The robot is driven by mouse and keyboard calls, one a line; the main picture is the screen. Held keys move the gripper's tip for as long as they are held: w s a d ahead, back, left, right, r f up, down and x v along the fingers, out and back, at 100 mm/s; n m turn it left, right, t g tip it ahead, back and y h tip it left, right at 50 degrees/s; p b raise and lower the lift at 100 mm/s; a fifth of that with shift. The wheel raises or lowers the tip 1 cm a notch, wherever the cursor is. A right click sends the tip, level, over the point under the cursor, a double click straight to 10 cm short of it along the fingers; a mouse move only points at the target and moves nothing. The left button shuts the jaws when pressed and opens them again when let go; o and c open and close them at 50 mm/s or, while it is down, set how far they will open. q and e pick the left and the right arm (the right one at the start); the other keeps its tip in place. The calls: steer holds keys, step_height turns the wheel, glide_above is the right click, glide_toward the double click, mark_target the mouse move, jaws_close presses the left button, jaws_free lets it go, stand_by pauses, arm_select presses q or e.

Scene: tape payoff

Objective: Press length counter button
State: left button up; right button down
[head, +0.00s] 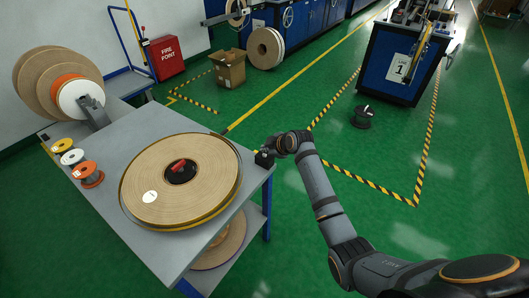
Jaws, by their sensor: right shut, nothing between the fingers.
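My right gripper (265,157) is shut and empty at the right edge of the grey table (115,222), beside the large tape reel. It is small and dark here, and I cannot tell whether it touches anything. I cannot make out a length counter or its button; the gripper and wrist may hide it. The large reel (208,193) lies flat on the table, with a dark hub and a red part (178,165) in its middle. My left gripper is not in view.
Small spools, one of them orange (87,174), line the table's left edge. Upright reels (48,68) stand behind them. Another reel (222,246) lies on the lower shelf. A cardboard box (229,70) and a black spool (362,117) are on the green floor, which is largely clear.

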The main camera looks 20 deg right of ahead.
mark_target(266, 156)
steer(key=shift+r, duration=0.15)
step_height(266, 156, up, 5)
steer(key=p, duration=0.5)
stand_by(0.4)
stand_by(0.4)
